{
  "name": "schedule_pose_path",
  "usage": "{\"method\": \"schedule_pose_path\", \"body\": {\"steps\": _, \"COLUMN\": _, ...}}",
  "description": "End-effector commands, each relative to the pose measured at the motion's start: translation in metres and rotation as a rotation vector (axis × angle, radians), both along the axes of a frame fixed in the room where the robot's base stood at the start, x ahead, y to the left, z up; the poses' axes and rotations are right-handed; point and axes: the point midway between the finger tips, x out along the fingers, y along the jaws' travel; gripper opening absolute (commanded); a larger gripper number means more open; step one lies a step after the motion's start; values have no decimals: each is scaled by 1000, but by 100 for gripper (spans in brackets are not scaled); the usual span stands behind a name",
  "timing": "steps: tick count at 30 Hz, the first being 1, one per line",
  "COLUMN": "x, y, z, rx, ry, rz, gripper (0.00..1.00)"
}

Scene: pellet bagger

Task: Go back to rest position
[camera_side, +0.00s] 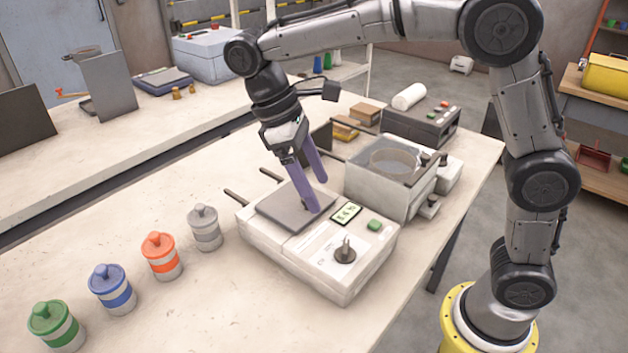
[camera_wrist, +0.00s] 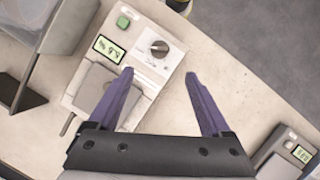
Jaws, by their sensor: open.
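My gripper (camera_side: 313,199) has two purple fingers, spread apart with nothing between them. In the side view it points down over the scale-like machine (camera_side: 345,280) with a grey plate (camera_side: 282,208), a lit display, a green button and a dark knob. One fingertip appears close to the plate's edge; I cannot tell whether it touches. In the wrist view the gripper (camera_wrist: 160,75) is also open, and the machine (camera_wrist: 165,75) lies to the left and between the fingers.
Four lidded jars, green (camera_side: 57,328), blue (camera_side: 112,290), orange (camera_side: 162,257) and grey (camera_side: 205,228), stand along the table's left. A clear-sided box (camera_side: 385,190) stands just behind the machine. A dark panel (camera_side: 318,145) stands behind my gripper.

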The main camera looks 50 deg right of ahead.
Motion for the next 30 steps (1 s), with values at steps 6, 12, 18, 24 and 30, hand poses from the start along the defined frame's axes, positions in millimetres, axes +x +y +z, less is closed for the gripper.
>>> {"method": "schedule_pose_path", "body": {"steps": 6, "x": 0, "y": -8, "z": 10, "rx": 10, "ry": -29, "rz": -21, "gripper": 82}}
{"method": "schedule_pose_path", "body": {"steps": 12, "x": -33, "y": -43, "z": 53, "rx": 49, "ry": -151, "rz": -100, "gripper": 82}}
{"method": "schedule_pose_path", "body": {"steps": 18, "x": -88, "y": -76, "z": 70, "rx": 98, "ry": -333, "rz": -206, "gripper": 82}}
{"method": "schedule_pose_path", "body": {"steps": 24, "x": -138, "y": -96, "z": 57, "rx": 142, "ry": -546, "rz": -315, "gripper": 82}}
{"method": "schedule_pose_path", "body": {"steps": 30, "x": -171, "y": -104, "z": 22, "rx": 185, "ry": -750, "rz": -418, "gripper": 82}}
